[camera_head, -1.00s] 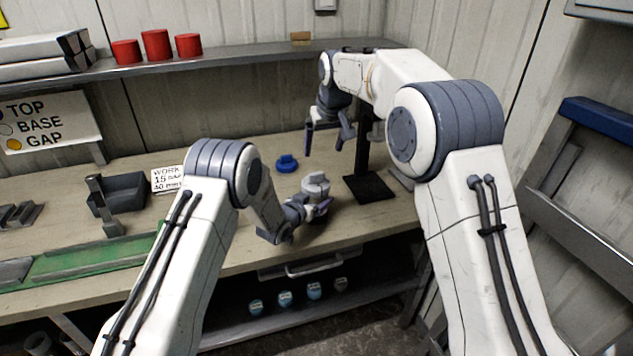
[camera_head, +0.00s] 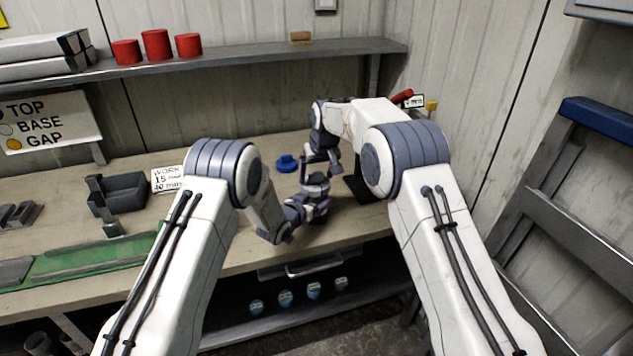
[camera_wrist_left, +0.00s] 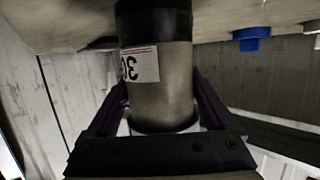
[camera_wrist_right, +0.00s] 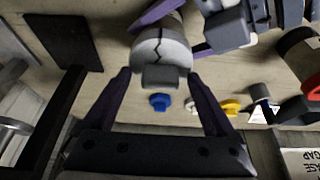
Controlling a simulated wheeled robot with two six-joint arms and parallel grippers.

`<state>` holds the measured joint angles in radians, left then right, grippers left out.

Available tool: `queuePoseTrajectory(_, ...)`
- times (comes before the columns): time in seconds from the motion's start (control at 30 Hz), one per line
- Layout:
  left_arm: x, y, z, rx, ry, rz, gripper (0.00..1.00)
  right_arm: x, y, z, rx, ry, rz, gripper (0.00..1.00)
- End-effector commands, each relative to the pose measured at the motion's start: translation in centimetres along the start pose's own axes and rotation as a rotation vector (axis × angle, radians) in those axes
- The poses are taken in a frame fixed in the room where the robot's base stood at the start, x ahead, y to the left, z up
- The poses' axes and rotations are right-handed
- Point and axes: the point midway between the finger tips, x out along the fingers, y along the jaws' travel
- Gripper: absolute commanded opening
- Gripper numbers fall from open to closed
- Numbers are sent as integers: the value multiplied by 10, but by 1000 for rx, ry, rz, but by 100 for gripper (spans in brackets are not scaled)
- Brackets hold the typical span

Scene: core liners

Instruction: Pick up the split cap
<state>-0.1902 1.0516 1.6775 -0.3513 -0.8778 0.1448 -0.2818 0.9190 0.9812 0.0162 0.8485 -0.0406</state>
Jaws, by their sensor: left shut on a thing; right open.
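The split cap (camera_wrist_right: 160,50) is light grey, with a jagged dark crack across its face and a block-like tab on its near side. It sits on the top end of a grey liner tube (camera_wrist_left: 160,85), which has a white label and a black band. My left gripper (camera_head: 318,207) is shut around the tube, its fingers on both sides in the left wrist view (camera_wrist_left: 160,100). My right gripper (camera_head: 316,172) is open just above the tube. In the right wrist view its fingertips (camera_wrist_right: 160,76) flank the cap's tab, with gaps showing. The head view mostly hides the cap.
A blue cap (camera_head: 286,163) lies on the bench behind the tube; white and yellow pieces (camera_wrist_right: 230,106) show near it. A dark stand base (camera_head: 358,188) is right of the grippers. A grey bin (camera_head: 122,192) and green tray (camera_head: 95,258) are left.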

Motion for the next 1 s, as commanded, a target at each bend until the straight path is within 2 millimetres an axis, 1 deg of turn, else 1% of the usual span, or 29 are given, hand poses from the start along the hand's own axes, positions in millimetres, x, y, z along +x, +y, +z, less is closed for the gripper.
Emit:
queuePoseTrajectory(0.17, 0, 0, 0, 0, 1, 0, 0, 0, 0, 0, 0, 1, 0, 90)
queuePoseTrajectory(0.2, 0, 0, 0, 0, 1, 0, 0, 0, 0, 0, 0, 1, 0, 82)
queuePoseTrajectory(0.27, 0, 0, -1, 0, 1, 0, 0, 0, 0, 0, 0, 1, 0, 59)
queuePoseTrajectory(0.3, 0, 0, -1, 0, 1, 0, 0, 0, 0, 0, 0, 1, 0, 44)
queuePoseTrajectory(0.37, 0, 0, 0, 0, 1, 0, 0, 0, 0, 0, 0, 1, 0, 21)
queuePoseTrajectory(0.4, 0, 0, -1, 0, 1, 0, 0, 0, 0, 0, 0, 0, 0, 6)
queuePoseTrajectory(0.43, 0, 0, 0, 0, 1, 0, 0, 0, 0, 0, 0, 0, 0, 0)
queuePoseTrajectory(0.67, 0, 0, -1, 0, 1, 0, 0, -1, 0, 0, 0, 1, 1, 0)
queuePoseTrajectory(0.77, 0, 0, 0, 0, 1, 0, 0, -7, 0, -4, 0, 2, 0, 0)
queuePoseTrajectory(0.87, 0, 0, 0, -1, 0, -1, 0, -22, 0, -10, 0, 6, 0, 0)
queuePoseTrajectory(1.0, 0, 0, 0, -1, 0, -1, 0, -50, 0, -22, 0, 6, 0, 0)
